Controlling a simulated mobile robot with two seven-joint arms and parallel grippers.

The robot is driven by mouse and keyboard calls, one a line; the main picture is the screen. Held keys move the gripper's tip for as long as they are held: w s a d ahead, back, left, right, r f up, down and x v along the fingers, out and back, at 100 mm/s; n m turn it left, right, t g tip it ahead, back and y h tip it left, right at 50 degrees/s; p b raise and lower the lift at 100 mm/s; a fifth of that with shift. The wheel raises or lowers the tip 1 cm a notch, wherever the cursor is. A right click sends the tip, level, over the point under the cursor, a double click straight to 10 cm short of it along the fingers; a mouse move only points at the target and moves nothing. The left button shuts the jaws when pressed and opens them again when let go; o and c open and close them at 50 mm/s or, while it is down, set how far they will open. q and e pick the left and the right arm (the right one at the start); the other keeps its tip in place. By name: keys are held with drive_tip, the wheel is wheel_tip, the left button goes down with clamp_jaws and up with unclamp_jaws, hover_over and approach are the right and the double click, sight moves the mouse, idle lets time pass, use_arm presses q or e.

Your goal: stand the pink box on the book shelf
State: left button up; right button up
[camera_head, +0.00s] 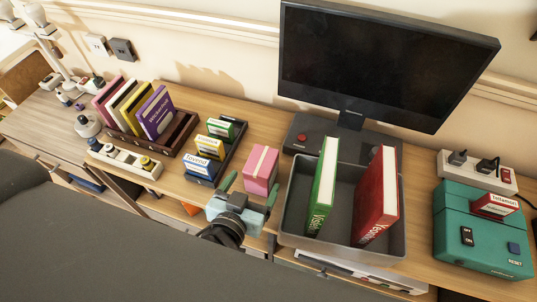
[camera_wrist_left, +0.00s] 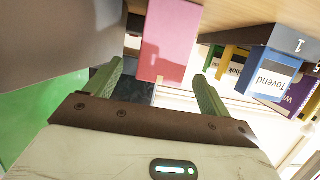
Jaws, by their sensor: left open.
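The pink box (camera_head: 262,170) stands on the desk between the small dark rack and the grey bin, with a pale stripe down it. My left gripper (camera_head: 250,188) is open at the near side of the box, its green fingers spread. In the left wrist view the pink box (camera_wrist_left: 170,38) lies ahead of the gap between the fingers (camera_wrist_left: 160,80), and no grip on it shows. A brown book shelf (camera_head: 180,135) at the left holds several upright books. A small dark rack (camera_head: 234,150) holds yellow, blue and green boxes. My right gripper is not in view.
The grey bin (camera_head: 287,232), right of the gripper, holds a green book (camera_head: 322,188) and a red book (camera_head: 376,200). A monitor (camera_head: 385,65) stands behind it. A teal device (camera_head: 482,230) is at the right. A power strip (camera_head: 125,160) lies before the brown shelf.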

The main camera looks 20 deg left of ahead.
sight(262, 166)
use_arm(q)
drive_tip(key=shift+s+r, duration=0.1)
drive_tip(key=shift+s, duration=0.2)
drive_tip(key=shift+w, duration=0.1)
drive_tip(key=shift+x, duration=1.15)
drive_tip(key=shift+w, duration=0.15)
drive_tip(key=p+x, duration=0.1)
drive_tip(key=x, duration=0.3)
drive_tip(key=shift+w+a+r, duration=0.15)
drive_tip(key=shift+w, duration=0.3)
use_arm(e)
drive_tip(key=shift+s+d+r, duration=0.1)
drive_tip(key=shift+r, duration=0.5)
